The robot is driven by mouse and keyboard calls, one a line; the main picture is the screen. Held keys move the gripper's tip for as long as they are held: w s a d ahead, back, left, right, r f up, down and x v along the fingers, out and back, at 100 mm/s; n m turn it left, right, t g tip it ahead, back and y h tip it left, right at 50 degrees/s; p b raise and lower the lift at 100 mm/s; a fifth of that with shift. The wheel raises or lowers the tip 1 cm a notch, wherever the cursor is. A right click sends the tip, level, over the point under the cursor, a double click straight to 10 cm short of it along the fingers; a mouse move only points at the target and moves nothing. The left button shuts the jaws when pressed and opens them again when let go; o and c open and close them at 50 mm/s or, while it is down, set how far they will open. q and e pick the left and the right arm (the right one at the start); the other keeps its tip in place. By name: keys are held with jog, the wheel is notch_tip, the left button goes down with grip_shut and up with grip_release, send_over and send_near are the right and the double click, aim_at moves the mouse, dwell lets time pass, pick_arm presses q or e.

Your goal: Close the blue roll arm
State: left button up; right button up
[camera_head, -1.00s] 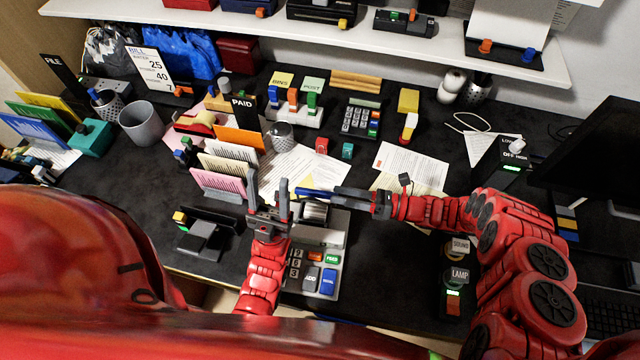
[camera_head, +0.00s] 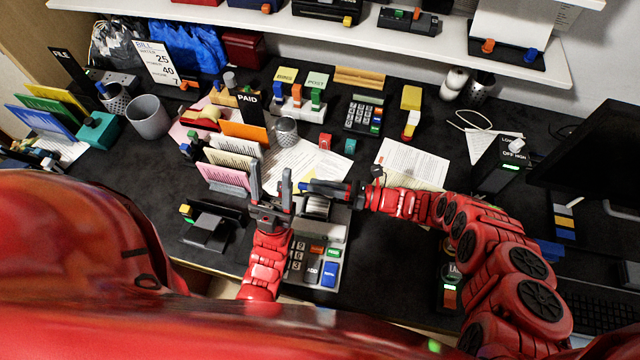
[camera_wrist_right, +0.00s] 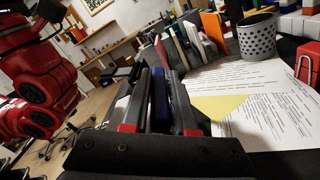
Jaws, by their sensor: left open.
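The blue roll arm (camera_head: 306,187) is at the paper roll (camera_head: 317,206) of the grey adding machine (camera_head: 318,253); only its left end shows past my right fingers in the head view. My right gripper (camera_head: 328,189) lies over it from the right. In the right wrist view the blue arm (camera_wrist_right: 158,101) stands between the two dark fingers; whether they press on it I cannot tell. My left gripper (camera_head: 271,186) is open and empty, fingers pointing up, left of the roll.
A card rack (camera_head: 225,175) stands close left of my left gripper, and a black tape dispenser (camera_head: 208,228) is below it. Papers (camera_head: 412,165) lie behind my right arm. A monitor (camera_head: 592,155) stands at the right. Dark desk is free at the left.

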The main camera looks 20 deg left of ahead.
grip_shut()
